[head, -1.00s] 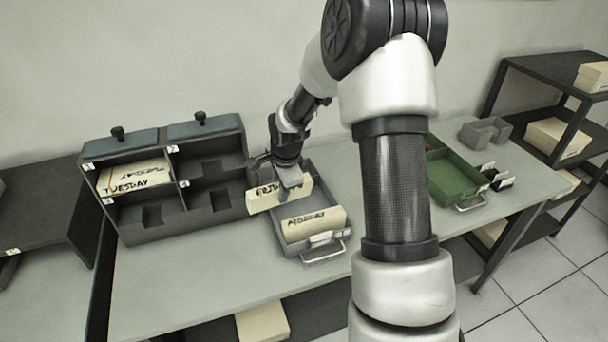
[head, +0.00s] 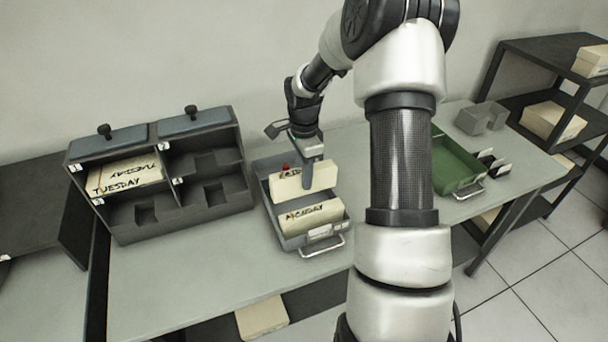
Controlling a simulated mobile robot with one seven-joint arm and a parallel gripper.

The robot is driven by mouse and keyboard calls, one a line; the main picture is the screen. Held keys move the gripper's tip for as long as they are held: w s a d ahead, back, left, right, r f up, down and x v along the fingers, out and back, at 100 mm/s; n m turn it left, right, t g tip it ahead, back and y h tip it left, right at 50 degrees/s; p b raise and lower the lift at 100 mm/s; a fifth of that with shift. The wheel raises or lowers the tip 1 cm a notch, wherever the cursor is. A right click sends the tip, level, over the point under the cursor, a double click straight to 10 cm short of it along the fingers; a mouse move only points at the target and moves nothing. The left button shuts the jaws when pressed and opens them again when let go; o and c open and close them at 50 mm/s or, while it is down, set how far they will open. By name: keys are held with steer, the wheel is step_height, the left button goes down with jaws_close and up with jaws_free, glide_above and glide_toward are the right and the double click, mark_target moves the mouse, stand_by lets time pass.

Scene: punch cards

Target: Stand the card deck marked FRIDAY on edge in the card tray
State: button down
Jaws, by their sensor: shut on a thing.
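The FRIDAY card deck (head: 288,186) is a cream block held on edge in my gripper (head: 313,176), its marking partly covered. My gripper is shut on it from above. The deck is over the back part of the grey card tray (head: 274,221), behind another deck; I cannot tell whether it touches the tray floor. The MONDAY deck (head: 312,216) stands on edge, leaning, in the front of the tray.
A dark pigeonhole rack (head: 176,208) stands left of the tray, with the TUESDAY deck (head: 124,178) in its upper left compartment. A green tray (head: 455,168) is at the right, beyond my arm. The bench front (head: 190,282) is clear.

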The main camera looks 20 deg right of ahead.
steer(key=shift+f, duration=0.15)
steer(key=shift+f+b, duration=1.95)
steer(key=shift+f, duration=0.3)
steer(key=shift+f, duration=0.1)
steer(key=shift+f+b, duration=1.9)
steer(key=shift+f, duration=0.35)
steer(key=c, duration=1.4)
jaws_free()
step_height(320, 180, up, 18)
steer(key=shift+f, duration=0.25)
